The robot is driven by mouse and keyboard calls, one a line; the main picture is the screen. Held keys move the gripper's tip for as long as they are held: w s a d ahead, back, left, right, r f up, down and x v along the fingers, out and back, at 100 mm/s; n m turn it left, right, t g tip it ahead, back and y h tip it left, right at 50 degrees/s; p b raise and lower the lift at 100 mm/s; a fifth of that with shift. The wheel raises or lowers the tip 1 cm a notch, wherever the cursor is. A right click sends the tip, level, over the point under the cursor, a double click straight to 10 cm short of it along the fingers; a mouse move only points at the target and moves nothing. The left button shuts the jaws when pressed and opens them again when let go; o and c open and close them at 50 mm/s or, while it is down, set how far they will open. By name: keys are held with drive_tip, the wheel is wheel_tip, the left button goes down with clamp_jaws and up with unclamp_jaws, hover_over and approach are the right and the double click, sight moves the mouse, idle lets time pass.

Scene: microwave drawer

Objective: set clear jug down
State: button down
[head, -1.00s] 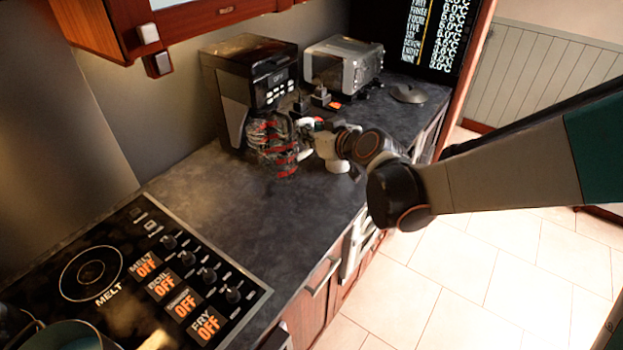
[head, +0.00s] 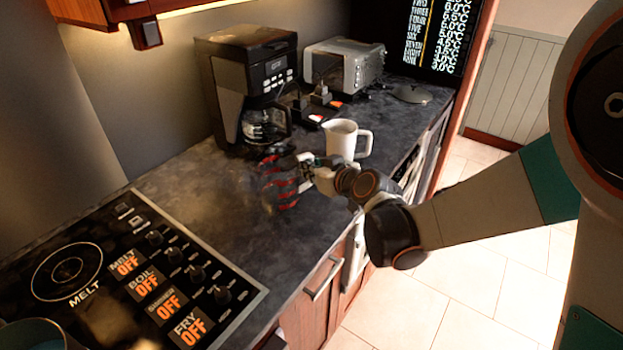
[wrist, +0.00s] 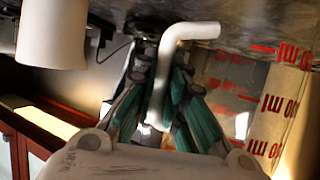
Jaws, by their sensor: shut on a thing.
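The clear jug (head: 279,184) with red markings is over the counter in the head view, left of my gripper (head: 303,168). In the wrist view the clear jug's see-through wall with red "ml" marks (wrist: 275,103) fills the right side. My gripper (wrist: 172,105) is shut on the jug's white handle (wrist: 190,33), with green finger pads on both sides of it. I cannot tell whether the jug's base touches the counter (head: 215,195).
A white pitcher (head: 341,140) stands just behind my gripper; it also shows in the wrist view (wrist: 52,35). A coffee maker (head: 250,80) with a glass carafe and a toaster (head: 343,65) stand behind. The stove (head: 125,270) is at the left front, with clear counter between.

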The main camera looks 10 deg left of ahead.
drive_tip(key=shift+f+b, duration=0.35)
drive_tip(key=shift+f, duration=0.6)
drive_tip(key=shift+f, duration=0.2)
drive_tip(key=c, duration=1.6)
unclamp_jaws()
drive_tip(key=shift+c, duration=0.2)
drive_tip(key=shift+r, duration=0.15)
drive_tip(key=shift+s+d+r, duration=0.1)
drive_tip(key=shift+r, duration=0.05)
drive_tip(key=p+v, duration=0.3)
drive_tip(key=v, duration=0.8)
drive_tip(key=shift+s+d, duration=0.25)
drive_tip(key=shift+s, duration=0.05)
drive_tip(key=shift+r, duration=0.1)
